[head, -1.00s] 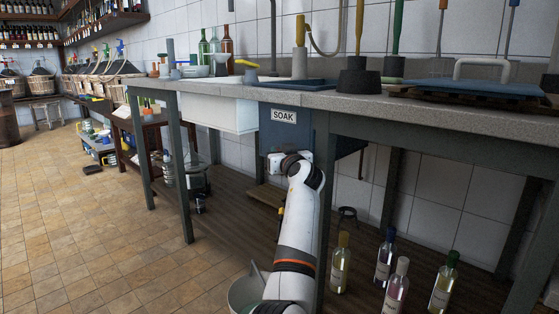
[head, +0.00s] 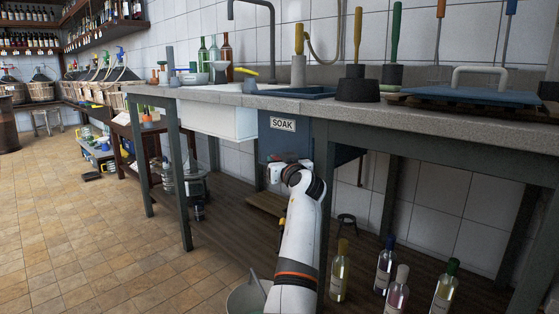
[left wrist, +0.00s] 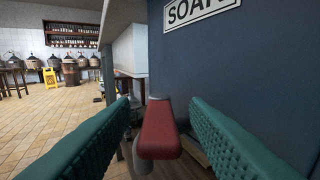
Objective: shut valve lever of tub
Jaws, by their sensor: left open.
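The blue soak tub (head: 272,144) hangs under the counter with a white SOAK sign (head: 283,124) on its front. In the left wrist view its blue wall (left wrist: 250,75) fills the upper right. A red valve lever (left wrist: 160,135) sticks out toward the camera, low beside that wall. My left gripper (left wrist: 160,106) is open, with one green finger on each side of the lever and a visible gap to each. My right gripper is not in view.
The counter (head: 400,110) runs above the tub, with a grey leg (head: 321,165) close to my arm. Several bottles (head: 388,262) stand on the lower shelf at right. The tiled floor (head: 90,240) at left is open.

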